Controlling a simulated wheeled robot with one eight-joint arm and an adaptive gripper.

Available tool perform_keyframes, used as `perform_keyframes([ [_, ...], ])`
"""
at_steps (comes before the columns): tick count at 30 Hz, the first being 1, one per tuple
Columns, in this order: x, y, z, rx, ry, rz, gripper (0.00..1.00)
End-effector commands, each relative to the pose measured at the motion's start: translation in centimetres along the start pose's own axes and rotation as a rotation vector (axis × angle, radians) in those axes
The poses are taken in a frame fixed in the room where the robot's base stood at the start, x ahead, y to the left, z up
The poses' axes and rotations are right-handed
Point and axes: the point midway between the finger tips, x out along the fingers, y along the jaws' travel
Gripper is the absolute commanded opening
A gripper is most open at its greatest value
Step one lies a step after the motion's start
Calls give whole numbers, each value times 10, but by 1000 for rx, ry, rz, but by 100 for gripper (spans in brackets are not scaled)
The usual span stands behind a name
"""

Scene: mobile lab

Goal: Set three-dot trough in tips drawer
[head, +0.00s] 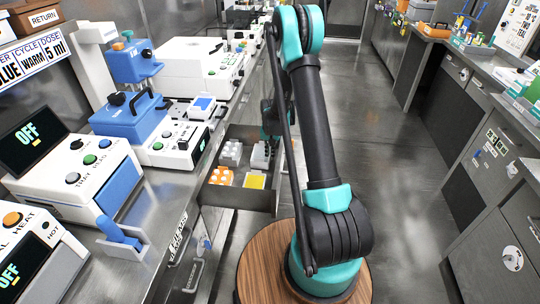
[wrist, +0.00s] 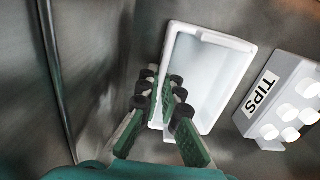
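A white, open, rectangular trough (wrist: 213,112) lies below my gripper in the wrist view. No dots can be made out on it. My gripper (wrist: 161,98) has its fingers apart, with the trough's left wall between them; the right finger overlaps the trough's inside, and I cannot tell whether either touches it. In the head view my arm hides most of the gripper. The open drawer (head: 239,197) sticks out below the left bench; I cannot read a tips label on its front. A white block marked TIPS (wrist: 284,98) stands right of the trough in the wrist view.
The drawer holds a white rack (head: 230,153), an orange-and-white rack (head: 221,176) and a yellow-topped box (head: 255,181). Lab machines, including a blue press (head: 130,115), crowd the left bench. The aisle floor (head: 395,150) right of my arm is clear.

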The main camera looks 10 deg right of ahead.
Motion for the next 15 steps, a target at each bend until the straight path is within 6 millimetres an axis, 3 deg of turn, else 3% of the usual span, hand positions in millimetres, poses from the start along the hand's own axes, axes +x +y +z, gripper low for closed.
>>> perform_keyframes([
  [9, 2, 0, 0, 0, 0, 0, 0],
  [15, 2, 0, 0, 0, 0, 0, 26],
])
